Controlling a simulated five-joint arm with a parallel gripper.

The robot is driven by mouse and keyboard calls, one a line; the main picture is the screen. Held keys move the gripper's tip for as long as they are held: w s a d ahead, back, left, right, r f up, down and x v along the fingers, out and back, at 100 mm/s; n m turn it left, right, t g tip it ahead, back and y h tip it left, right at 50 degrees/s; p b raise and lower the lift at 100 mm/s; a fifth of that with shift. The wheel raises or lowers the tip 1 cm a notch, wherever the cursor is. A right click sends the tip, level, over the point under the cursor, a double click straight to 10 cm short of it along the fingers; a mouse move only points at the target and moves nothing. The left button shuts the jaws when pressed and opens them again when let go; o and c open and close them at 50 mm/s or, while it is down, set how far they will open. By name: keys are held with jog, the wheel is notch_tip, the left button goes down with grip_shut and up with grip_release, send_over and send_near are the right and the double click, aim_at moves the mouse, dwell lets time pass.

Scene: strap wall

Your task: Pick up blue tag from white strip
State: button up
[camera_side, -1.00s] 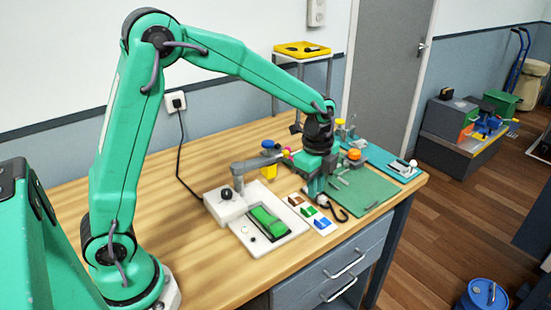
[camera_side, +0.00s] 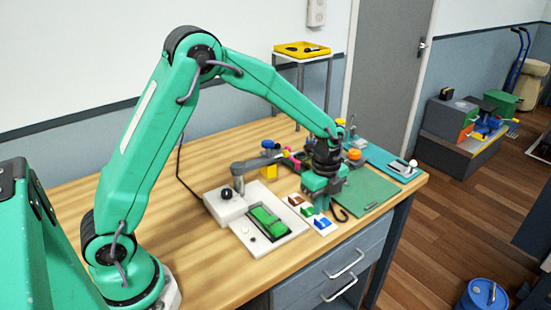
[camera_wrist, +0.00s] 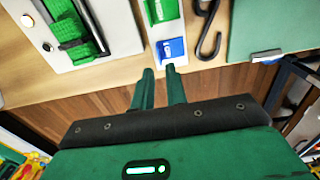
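The white strip (camera_side: 328,231) lies on the bench with a brown tag (camera_side: 295,200), a green tag (camera_side: 307,211) and a blue tag (camera_side: 320,223) in a row. The blue tag is at the near end. In the wrist view the blue tag (camera_wrist: 172,48) sits just beyond my fingertips, with the green tag (camera_wrist: 160,11) behind it. My gripper (camera_wrist: 159,70) is open, its two fingers a small gap apart with nothing between them.
A white fixture with a green strap (camera_side: 268,223) stands left of the strip. A dark hook (camera_side: 341,213) and a green mat (camera_side: 368,191) lie to the right. Pink, yellow and blue items (camera_side: 270,160) stand behind. The bench's front edge is close.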

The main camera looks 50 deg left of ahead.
jog(key=shift+a+f, duration=0.15)
jog(key=shift+f, duration=2.45)
grip_shut()
jog(key=shift+r, duration=0.15)
jog(key=shift+r, duration=0.5)
notch_tip(320, 180, up, 3)
jog(key=shift+s+r, duration=0.1)
jog(key=s+d+r, duration=0.6)
jog(key=s+d, duration=0.1)
jog(key=d, duration=0.2)
jog(key=shift+d+r, duration=0.2)
jog(key=shift+r, duration=0.1)
